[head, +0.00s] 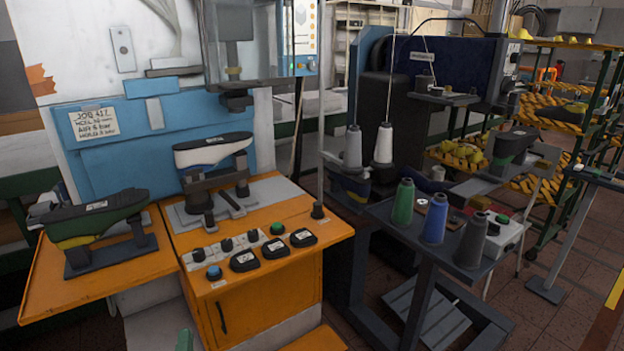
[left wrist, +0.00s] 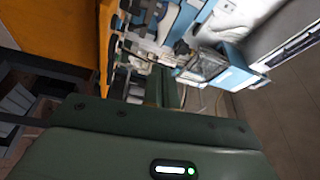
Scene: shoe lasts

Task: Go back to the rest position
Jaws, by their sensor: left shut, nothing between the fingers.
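A green tip of my left gripper (head: 185,341) shows at the bottom edge of the head view, low in front of the orange machine table. In the left wrist view my left gripper (left wrist: 165,90) is shut and empty, pointing away over the floor. A white and dark shoe last (head: 212,150) sits on a stand at the middle of the machine. A dark green last (head: 95,217) rests on another stand at the left. Both are well apart from my gripper. My right gripper is not in view.
The orange table (head: 260,215) carries buttons and black pads along its front. To its right a dark sewing table (head: 385,215) holds thread cones, including a green (head: 403,203) and a blue one (head: 436,219). Tiled floor (head: 560,320) is open at the lower right.

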